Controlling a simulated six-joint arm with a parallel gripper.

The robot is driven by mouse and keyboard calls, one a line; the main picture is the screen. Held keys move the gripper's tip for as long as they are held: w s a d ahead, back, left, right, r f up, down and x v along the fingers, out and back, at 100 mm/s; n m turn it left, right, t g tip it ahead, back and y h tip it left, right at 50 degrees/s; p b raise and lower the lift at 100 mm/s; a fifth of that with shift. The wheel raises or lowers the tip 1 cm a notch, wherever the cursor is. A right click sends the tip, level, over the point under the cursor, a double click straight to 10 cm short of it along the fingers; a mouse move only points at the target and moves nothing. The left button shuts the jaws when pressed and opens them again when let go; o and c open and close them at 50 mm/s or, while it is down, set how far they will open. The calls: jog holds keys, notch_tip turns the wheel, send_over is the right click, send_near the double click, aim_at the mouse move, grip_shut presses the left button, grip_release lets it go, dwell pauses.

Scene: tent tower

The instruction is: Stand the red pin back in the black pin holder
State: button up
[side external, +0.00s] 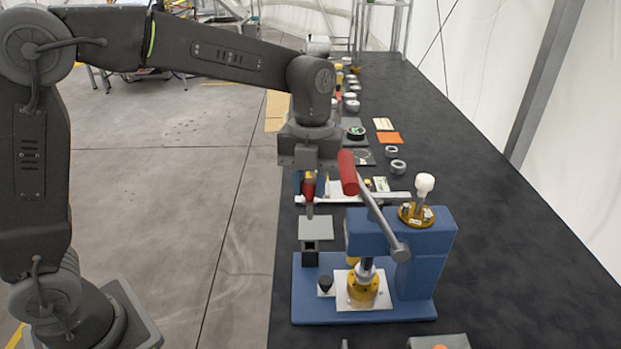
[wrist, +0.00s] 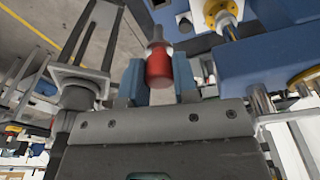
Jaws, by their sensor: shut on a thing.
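My gripper (side external: 309,184) is shut on the red pin (side external: 309,189), which hangs upright with its grey tip down. The wrist view shows the red pin (wrist: 158,68) between the two blue fingers of my gripper (wrist: 158,80), its grey shaft pointing away from the camera. A small black piece (side external: 325,284), which looks like the pin holder, stands on a white plate on the blue base; it also shows in the wrist view (wrist: 185,22). The pin is above and slightly left of it, clearly apart. Whether the holder has an open hole is too small to tell.
A blue press (side external: 425,245) with a red-handled lever (side external: 347,172) stands close right of my gripper. A grey square plate (side external: 316,229) on a dark post stands just below the pin. A yellow round fixture (side external: 363,285) is right of the holder. The dark table is clear at far right.

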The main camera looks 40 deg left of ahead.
aim_at(310, 219)
jog(key=shift+f, duration=2.95)
jog(key=shift+f, duration=2.6)
jog(key=o, duration=1)
jog(key=r, duration=0.4)
jog(key=w+r, duration=0.1)
jog(key=r, duration=0.4)
jog(key=a+r, duration=0.1)
jog(key=r, duration=0.3)
jog(key=shift+w+r, duration=0.25)
jog(key=shift+r, duration=0.1)
